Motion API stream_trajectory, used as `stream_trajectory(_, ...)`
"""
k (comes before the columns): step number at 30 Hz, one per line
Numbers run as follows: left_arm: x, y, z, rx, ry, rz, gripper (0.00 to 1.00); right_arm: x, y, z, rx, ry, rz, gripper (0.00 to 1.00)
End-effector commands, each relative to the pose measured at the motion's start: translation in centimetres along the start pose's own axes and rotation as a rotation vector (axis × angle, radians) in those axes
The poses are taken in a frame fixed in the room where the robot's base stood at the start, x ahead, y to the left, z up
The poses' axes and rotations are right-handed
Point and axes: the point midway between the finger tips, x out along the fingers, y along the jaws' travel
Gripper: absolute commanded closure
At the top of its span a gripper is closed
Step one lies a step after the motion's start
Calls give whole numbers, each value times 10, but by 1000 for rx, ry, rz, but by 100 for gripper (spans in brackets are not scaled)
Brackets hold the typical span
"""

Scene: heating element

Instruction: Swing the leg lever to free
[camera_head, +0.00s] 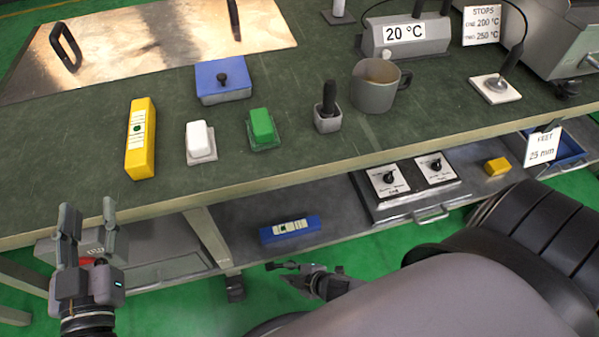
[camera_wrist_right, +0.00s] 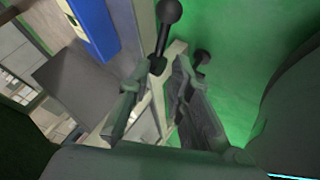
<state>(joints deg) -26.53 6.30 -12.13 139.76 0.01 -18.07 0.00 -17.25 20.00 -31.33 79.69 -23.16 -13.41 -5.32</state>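A black lever with a ball knob (camera_wrist_right: 169,12) shows ahead of my right gripper in the right wrist view. A second dark knob (camera_wrist_right: 202,57) shows just beyond the right-hand finger. My right gripper (camera_wrist_right: 157,76) has its fingers apart, with the lever's lower end near the gap between the tips; I cannot tell whether they touch. In the head view the right gripper (camera_head: 312,280) is low, below the bench's lower shelf, and a small dark knob (camera_head: 271,266) shows at its left. My left gripper (camera_head: 88,212) is open and empty, in front of the bench's left part.
A blue block (camera_head: 291,230) lies on the lower shelf (camera_head: 350,225) near the right gripper. The bench top (camera_head: 340,155) holds a yellow block (camera_head: 140,138), a mug (camera_head: 375,87) and switches. A caster (camera_head: 235,287) stands left of the right gripper.

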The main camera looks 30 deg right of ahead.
Motion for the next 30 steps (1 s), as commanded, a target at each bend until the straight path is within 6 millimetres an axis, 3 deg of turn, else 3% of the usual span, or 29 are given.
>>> stream_trajectory(3,0,0,0,0,0,0,60,-22,0,1,0,0,-1,80)
stream_trajectory(10,0,0,0,0,0,0,60,-46,-1,1,0,-1,-1,80)
stream_trajectory(30,0,0,0,0,0,0,60,-50,0,1,0,-1,0,80)
